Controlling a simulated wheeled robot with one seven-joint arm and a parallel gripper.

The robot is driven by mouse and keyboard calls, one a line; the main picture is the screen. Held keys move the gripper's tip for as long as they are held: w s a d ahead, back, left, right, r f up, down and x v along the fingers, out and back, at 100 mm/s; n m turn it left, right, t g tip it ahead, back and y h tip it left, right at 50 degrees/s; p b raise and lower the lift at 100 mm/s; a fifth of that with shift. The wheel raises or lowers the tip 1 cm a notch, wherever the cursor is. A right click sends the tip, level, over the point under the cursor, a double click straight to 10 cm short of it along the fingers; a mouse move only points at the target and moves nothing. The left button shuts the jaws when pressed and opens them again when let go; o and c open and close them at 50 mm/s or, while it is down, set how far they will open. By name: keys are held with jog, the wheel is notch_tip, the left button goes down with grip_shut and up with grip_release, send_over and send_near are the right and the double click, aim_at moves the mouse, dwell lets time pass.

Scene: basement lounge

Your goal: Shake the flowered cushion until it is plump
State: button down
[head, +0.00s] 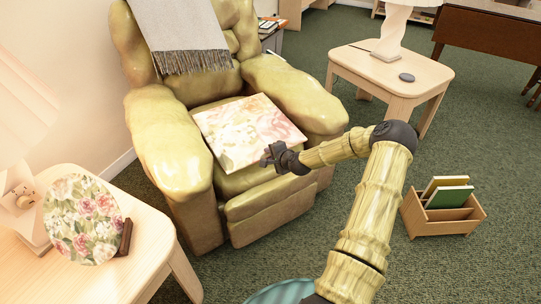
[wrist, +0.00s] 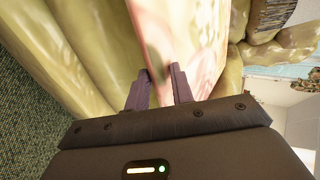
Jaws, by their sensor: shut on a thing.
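The flowered cushion (head: 247,128) is square, with pale pink and cream flowers. In the head view it lies over the seat of the green armchair (head: 168,163), tilted a little. My gripper (head: 268,157) is at the cushion's near right edge. In the wrist view the cushion (wrist: 188,40) rises between the two fingers of my gripper (wrist: 162,88), which are shut on its edge. The underside of the cushion is hidden, so I cannot tell whether it touches the seat.
A grey fringed throw (head: 182,35) hangs over the chair back. A side table (head: 425,77) with a lamp stands behind right. A wooden holder (head: 440,215) with books is on the floor at right. A table (head: 120,270) with a round flowered plate (head: 84,220) is front left.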

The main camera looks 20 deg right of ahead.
jog(key=shift+s, duration=0.1)
jog(key=s+r+p, duration=0.6)
jog(key=r+p, duration=0.5)
jog(key=r, duration=0.1)
jog(key=shift+s+d+r, duration=0.35)
jog(key=shift+d+r, duration=0.05)
dwell(0.5)
dwell(0.5)
